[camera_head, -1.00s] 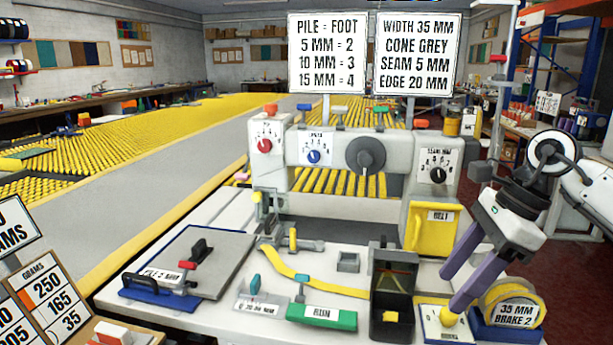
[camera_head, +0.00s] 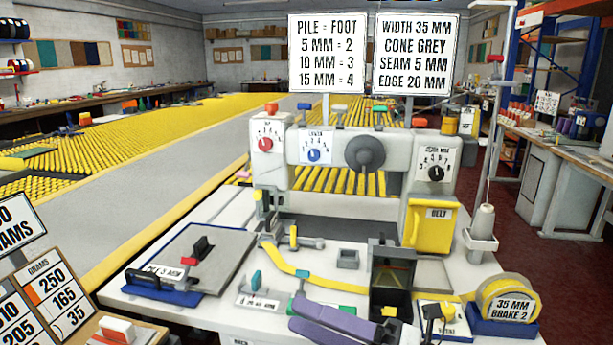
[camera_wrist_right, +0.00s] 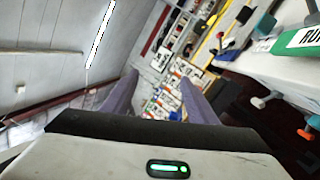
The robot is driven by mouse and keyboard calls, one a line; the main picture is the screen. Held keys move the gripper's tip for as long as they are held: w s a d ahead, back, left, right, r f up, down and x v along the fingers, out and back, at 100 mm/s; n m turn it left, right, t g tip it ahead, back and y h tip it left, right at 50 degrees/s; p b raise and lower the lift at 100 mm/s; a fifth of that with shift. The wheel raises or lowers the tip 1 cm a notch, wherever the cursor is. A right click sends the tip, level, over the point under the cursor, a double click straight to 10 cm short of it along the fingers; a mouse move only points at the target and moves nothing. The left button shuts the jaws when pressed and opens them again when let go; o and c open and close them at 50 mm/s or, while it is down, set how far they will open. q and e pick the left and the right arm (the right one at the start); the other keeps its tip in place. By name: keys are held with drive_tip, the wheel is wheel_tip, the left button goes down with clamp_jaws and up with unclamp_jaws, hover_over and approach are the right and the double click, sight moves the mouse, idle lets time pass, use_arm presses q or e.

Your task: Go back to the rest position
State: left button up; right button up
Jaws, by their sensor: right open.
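My right gripper (camera_head: 296,315) is low at the front edge of the white bench (camera_head: 215,312) in the head view. Its two purple fingers lie nearly level, point left and are apart, with nothing between them. They partly cover the green-based block near the bench front. In the right wrist view, the open fingers (camera_wrist_right: 158,82) frame only the far room. The green block (camera_wrist_right: 300,40) shows at the upper right there. My left gripper is not in view.
The binding machine (camera_head: 340,150) with dials stands behind. A grey plate (camera_head: 215,262) lies left.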

drive_tip(key=s+d+f+m+t+h, duration=0.1)
drive_tip(key=d+f+m+t+h, duration=0.6)
drive_tip(key=m, duration=0.5)
drive_tip(key=d+f+m+t+h, duration=0.3)
drive_tip(key=f+m+h, duration=0.2)
drive_tip(key=f+m, duration=0.55)
drive_tip(key=s+d+f+m+g+h, duration=0.2)
drive_tip(key=s+f+m+g, duration=0.2)
drive_tip(key=s+f, duration=0.5)
drive_tip(key=s+d+f+m+g+h, duration=0.3)
drive_tip(key=s+f+m, duration=0.5)
drive_tip(key=s+f, duration=0.1)
drive_tip(key=shift+s+d+f+g, duration=0.2)
drive_tip(key=shift+s+g, duration=0.2)
drive_tip(key=shift+s, duration=0.1)
